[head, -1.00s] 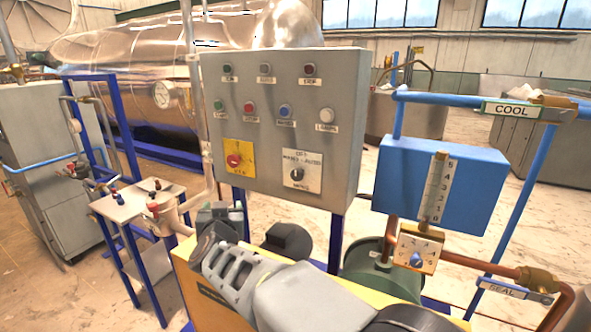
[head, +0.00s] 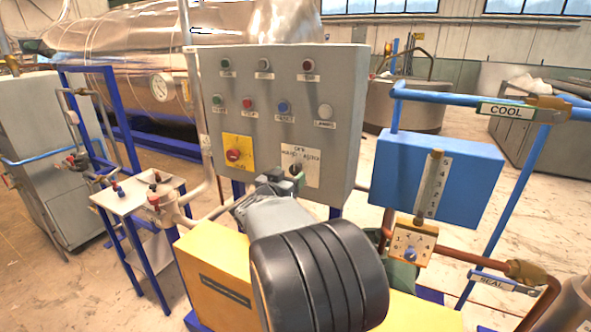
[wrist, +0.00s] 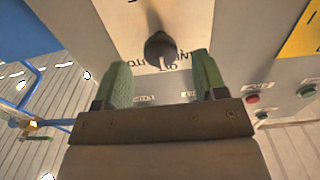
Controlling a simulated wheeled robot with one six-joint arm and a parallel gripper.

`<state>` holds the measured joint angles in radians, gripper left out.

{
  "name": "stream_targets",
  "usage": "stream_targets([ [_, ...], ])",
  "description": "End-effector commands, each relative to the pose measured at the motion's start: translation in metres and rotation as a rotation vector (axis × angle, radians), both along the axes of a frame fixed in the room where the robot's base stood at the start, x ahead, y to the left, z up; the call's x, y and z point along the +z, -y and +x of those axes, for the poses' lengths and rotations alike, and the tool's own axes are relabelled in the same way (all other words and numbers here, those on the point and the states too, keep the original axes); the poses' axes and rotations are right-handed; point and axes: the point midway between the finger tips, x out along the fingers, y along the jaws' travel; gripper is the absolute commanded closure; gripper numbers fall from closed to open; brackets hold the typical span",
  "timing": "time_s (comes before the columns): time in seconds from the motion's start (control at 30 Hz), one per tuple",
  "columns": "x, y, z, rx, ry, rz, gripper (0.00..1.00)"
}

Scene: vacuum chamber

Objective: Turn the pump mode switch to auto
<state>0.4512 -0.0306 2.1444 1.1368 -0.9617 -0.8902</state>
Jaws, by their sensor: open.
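The pump mode switch is a dark knob (head: 295,169) on a pale label plate (head: 313,166) at the lower right of the grey control panel (head: 345,110). The plate carries OFF and HAND-AUTO lettering. In the wrist view the picture is upside down, and the knob (wrist: 160,47) sits just beyond the fingertips. Its pointer seems to face the OFF lettering, but this is small. My gripper (wrist: 160,76) is open, with one green-padded finger to each side below the knob and apart from it. In the head view my gripper (head: 284,181) is partly hidden by my wrist.
A red emergency knob (head: 233,155) on a yellow plate is left of the switch, with several push buttons above. A blue box with a level scale (head: 433,185) and copper pipes stand to the right. A yellow pump base (head: 212,270) lies below.

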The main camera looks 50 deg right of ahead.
Motion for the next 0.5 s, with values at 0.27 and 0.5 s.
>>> stream_targets([
  [0.27, 0.001, 0.033, 0.01, -0.001, 0.001, 0.0, 0.35],
  [0.5, 0.0, 0.042, 0.012, 0.001, 0.001, 0.0, 0.35],
])
